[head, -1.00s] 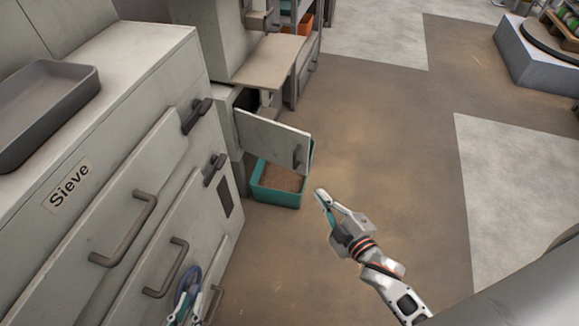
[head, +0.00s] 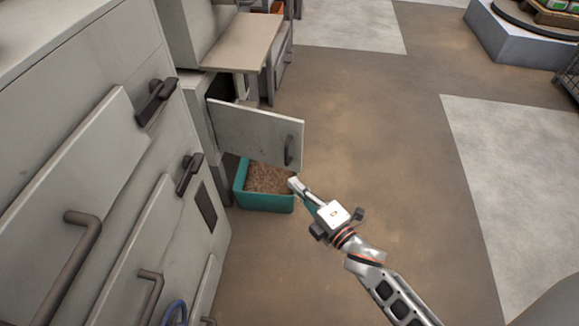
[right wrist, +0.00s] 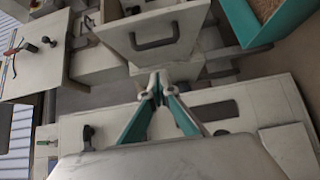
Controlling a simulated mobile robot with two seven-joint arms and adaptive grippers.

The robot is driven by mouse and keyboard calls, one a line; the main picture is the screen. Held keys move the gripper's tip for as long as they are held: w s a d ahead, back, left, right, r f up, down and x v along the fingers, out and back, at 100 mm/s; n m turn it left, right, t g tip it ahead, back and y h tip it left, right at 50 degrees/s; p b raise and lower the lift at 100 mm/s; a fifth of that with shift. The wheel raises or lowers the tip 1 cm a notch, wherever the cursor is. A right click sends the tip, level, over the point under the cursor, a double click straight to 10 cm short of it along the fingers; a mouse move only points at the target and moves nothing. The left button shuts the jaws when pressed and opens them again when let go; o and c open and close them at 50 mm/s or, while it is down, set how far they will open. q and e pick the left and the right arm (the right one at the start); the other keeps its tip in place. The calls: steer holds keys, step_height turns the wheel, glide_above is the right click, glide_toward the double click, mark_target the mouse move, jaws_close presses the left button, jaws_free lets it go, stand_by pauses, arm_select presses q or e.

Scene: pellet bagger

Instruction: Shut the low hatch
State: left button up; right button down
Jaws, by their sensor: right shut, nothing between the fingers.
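The low hatch (head: 245,128) is a pale grey panel with a dark handle (head: 288,150) near its free edge. It stands open, swung out from the low cabinet opening on its left. My right gripper (head: 293,183) is shut and empty, just below the handle end of the hatch and apart from it, as far as I can tell. In the right wrist view the hatch (right wrist: 185,50) and its handle lie just beyond the closed fingertips (right wrist: 158,80). My left gripper is not clearly visible.
A teal bin (head: 264,204) of brown pellets stands on the floor below the hatch. A beige shelf (head: 240,42) juts out above it. The large grey machine (head: 150,200) with handles and latches fills the left. The brown floor (head: 370,130) to the right is clear.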

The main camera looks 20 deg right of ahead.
arm_select(q)
steer(key=shift+s+d+f+n+b, duration=0.1)
steer(key=shift+s+d+n+b, duration=0.2)
steer(key=shift+d+n+b, duration=0.45)
arm_select(e)
steer(key=w+d, duration=0.1)
steer(key=w, duration=0.6)
steer(key=shift+d, duration=0.25)
arm_select(q)
steer(key=shift+w+d, duration=0.1)
steer(key=shift+d, duration=0.05)
arm_select(e)
steer(key=shift+d, duration=0.15)
